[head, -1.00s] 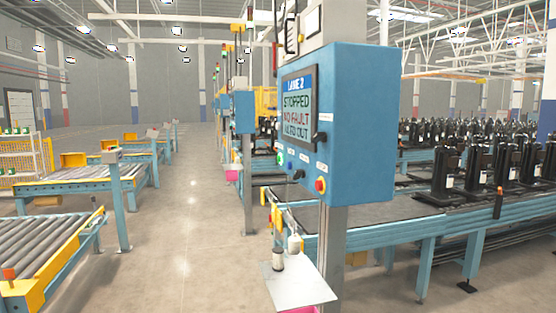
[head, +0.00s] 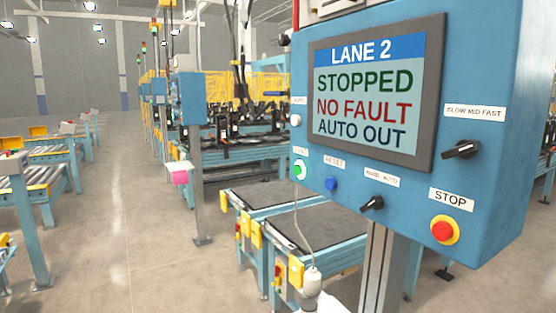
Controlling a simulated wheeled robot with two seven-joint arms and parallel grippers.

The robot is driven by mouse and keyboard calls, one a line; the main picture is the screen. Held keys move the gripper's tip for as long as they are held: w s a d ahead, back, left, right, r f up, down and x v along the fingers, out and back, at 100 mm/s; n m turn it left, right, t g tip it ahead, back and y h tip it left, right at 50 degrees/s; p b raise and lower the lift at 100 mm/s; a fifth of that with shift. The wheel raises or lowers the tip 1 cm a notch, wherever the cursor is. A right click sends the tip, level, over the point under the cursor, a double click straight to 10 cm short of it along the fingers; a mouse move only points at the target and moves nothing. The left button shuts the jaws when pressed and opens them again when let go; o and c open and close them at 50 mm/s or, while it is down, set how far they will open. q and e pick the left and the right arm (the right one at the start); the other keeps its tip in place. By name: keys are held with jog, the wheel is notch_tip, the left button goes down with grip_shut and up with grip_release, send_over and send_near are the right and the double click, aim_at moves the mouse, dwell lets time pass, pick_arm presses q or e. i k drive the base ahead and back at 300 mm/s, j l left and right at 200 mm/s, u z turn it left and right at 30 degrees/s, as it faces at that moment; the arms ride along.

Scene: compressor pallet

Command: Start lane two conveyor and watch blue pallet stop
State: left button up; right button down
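The blue lane 2 control box (head: 480,55) fills the right of the head view. Its screen (head: 372,92) reads LANE 2, STOPPED, NO FAULT, AUTO OUT. A green button (head: 299,169) sits at the lower left under a hard-to-read label. A blue button (head: 331,184) is under RESET, and a black selector (head: 372,204) is under HAND AUTO. A red STOP button on yellow (head: 445,230) is at the lower right. A SLOW MID FAST knob (head: 461,150) is above it. Grey conveyor beds (head: 305,225) run below and behind the box. I cannot pick out a blue pallet. Neither gripper shows.
A post (head: 382,262) holds the box up. Another blue box on a post (head: 188,98) stands further back. Black compressors (head: 225,130) stand on the lines behind. Roller conveyors (head: 38,180) line the left. The floor aisle (head: 125,220) between is clear.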

aim_at(297, 169)
jog(key=i+j+z, duration=0.1)
jog(key=j, duration=0.25)
jog(key=i+j, duration=0.3)
jog(key=i+j+z, duration=0.15)
jog(key=j, duration=0.2)
jog(key=i+j, duration=0.25)
jog(key=j, duration=0.15)
jog(key=l+z, duration=0.05)
